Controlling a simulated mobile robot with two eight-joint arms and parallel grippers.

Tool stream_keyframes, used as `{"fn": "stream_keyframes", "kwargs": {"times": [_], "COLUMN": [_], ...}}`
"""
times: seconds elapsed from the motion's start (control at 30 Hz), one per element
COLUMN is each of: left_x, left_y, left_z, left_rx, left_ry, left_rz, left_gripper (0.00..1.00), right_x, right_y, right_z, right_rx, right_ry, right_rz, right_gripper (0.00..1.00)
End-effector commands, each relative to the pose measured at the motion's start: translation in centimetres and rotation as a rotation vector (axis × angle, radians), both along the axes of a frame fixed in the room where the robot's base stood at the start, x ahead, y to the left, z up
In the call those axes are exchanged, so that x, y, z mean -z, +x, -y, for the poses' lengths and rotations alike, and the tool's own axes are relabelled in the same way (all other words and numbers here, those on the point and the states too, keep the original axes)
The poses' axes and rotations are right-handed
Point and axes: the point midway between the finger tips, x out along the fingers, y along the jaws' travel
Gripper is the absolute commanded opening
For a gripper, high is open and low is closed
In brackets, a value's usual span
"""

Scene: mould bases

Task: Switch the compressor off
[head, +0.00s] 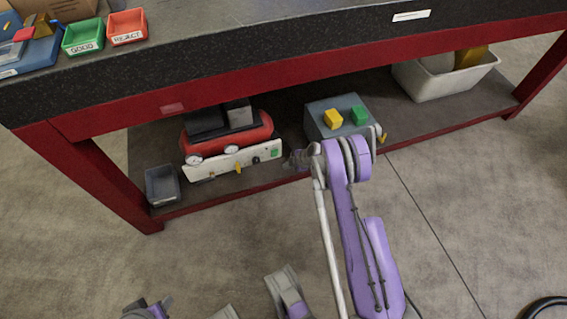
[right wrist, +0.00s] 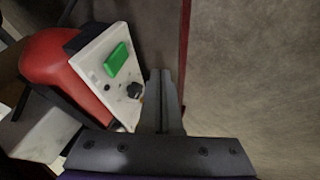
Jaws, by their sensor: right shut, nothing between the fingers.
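The compressor has a red tank (head: 227,138) and stands on the lower shelf under the bench. Its white front panel (head: 215,167) carries gauges, a dark knob and a green switch (head: 274,153) near the right end. In the right wrist view the green switch (right wrist: 116,59) and the black knob (right wrist: 134,90) show large on the white panel (right wrist: 92,60). My right gripper (head: 291,161) is at the panel's right end. Its fingers (right wrist: 162,75) are shut and empty, beside the knob and apart from the green switch. My left gripper is not clear; only cut-off arm parts show at the bottom edge.
A grey box (head: 322,128) with yellow and green blocks on top stands right of the compressor. A small grey bin (head: 162,190) is at the left and a white tub (head: 440,84) at the right. The red shelf edge (head: 235,194) runs below; the floor in front is open.

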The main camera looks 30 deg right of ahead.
Motion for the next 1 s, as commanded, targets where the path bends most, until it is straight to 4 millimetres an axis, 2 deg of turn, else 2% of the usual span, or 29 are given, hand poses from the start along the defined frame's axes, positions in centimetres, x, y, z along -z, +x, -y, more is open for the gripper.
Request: {"fn": "stream_keyframes", "kwargs": {"times": [0.03, 0.1, 0.3, 1.0], "left_x": [-0.5, -0.8, -1.2, -1.2], "left_y": [-0.1, -0.1, -0.2, -0.2], "left_z": [0.0, 0.0, 0.0, 0.0], "left_rx": [0.000, 0.000, 0.000, 0.000], "left_ry": [0.000, 0.000, 0.000, 0.000], "left_rz": [0.001, 0.002, 0.003, 0.003], "left_gripper": [0.50, 0.50, 0.50, 0.50], "right_x": [-1.0, -1.7, -3.0, -3.4], "right_y": [-0.9, -1.8, -3.3, -3.5], "right_z": [0.3, 0.5, 0.9, 0.8], "right_rx": [0.002, 0.003, 0.000, 0.004], "right_ry": [-0.001, -0.001, -0.001, 0.001], "right_rz": [0.000, 0.000, 0.000, -0.004], "right_gripper": [0.00, 0.00, 0.00, 0.00]}}
